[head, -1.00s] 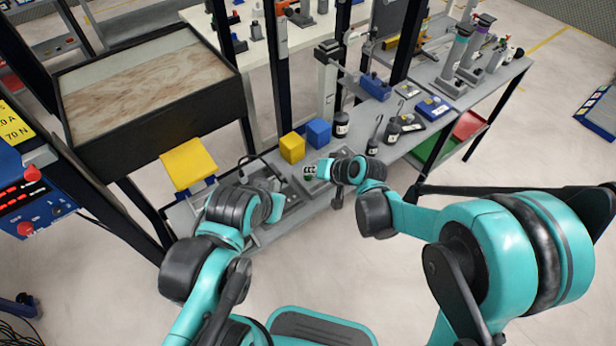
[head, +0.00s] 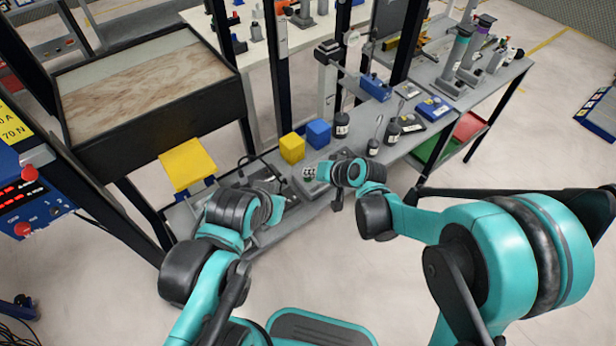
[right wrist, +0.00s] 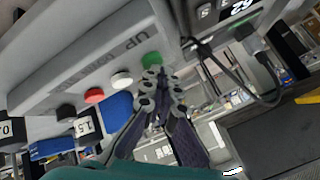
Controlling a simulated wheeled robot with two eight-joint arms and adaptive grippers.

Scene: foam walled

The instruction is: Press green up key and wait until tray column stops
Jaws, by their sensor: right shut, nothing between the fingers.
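In the right wrist view a grey key box carries a row of round keys: the green key (right wrist: 151,60), a white key (right wrist: 122,79), a red key (right wrist: 94,96) and a black key. Lettering beginning with UP is on its face. My right gripper (right wrist: 154,74) is shut and empty, its tips at the lower edge of the green key; I cannot tell whether the key is pressed in. In the head view my right gripper (head: 309,173) is small beside the grey box (head: 322,183). My left gripper (head: 270,188) is partly hidden by its own wrist. A brown-surfaced black tray (head: 150,85) stands at left.
A yellow block (head: 292,148) and a blue block (head: 318,133) stand behind my right gripper. A bench with bottles and tools (head: 440,90) is at right. A blue control panel (head: 30,205) is at far left. Dark cables hang near the keys in the right wrist view.

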